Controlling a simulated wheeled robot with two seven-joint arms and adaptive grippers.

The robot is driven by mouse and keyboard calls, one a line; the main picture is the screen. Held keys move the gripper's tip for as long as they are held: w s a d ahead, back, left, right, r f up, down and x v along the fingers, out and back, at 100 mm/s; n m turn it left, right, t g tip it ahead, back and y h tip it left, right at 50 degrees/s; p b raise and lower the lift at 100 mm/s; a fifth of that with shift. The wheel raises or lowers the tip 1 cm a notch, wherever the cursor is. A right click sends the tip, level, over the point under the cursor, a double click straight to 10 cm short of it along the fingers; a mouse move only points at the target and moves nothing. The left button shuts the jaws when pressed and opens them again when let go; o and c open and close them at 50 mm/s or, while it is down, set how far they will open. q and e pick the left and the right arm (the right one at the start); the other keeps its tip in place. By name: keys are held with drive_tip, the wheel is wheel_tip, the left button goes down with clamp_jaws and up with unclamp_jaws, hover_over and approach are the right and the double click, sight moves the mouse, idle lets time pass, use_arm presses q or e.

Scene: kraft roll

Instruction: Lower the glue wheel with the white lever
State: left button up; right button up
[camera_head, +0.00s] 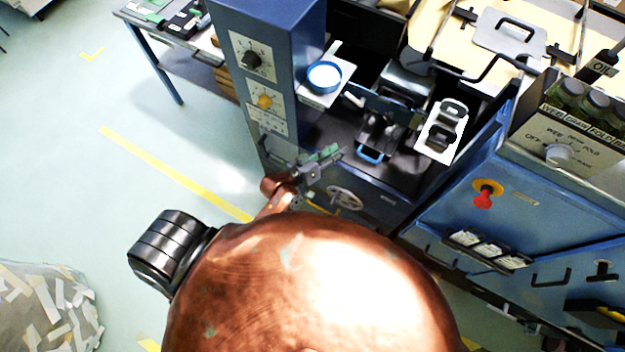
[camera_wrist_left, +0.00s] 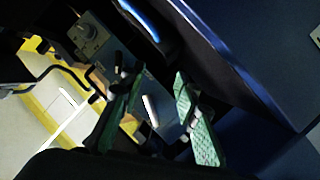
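The white lever (camera_head: 354,100) is a short pale handle in the machine bay, just right of a white-and-blue round pot (camera_head: 324,76). In the left wrist view a white bar (camera_wrist_left: 150,110), likely this lever, shows between the fingers, beyond them. My left gripper (camera_head: 330,155) has green finger pads and is below the lever in the head view, near the bay's front edge. In the left wrist view the gripper (camera_wrist_left: 153,80) is open, with nothing held. I cannot clearly pick out the glue wheel among the dark parts in the bay. My right gripper is not in view.
A blue control column (camera_head: 270,60) with knobs stands left of the bay. A blue loop handle (camera_head: 370,155) sits at the bay's front. A blue cabinet (camera_head: 480,215) with a red switch stands at right. Open floor lies at left.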

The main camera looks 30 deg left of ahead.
use_arm(q)
drive_tip(key=s+a+f+g+y, duration=0.1)
drive_tip(key=s+a+f+g, duration=0.1)
drive_tip(key=s+f, duration=0.2)
drive_tip(key=s+a+f+m+g+y, duration=0.1)
drive_tip(key=s+a+f+g, duration=0.1)
drive_tip(key=f, duration=0.8)
drive_tip(key=shift+s+a+f, duration=0.2)
drive_tip(key=shift+s+a, duration=0.25)
drive_tip(key=shift+s, duration=0.55)
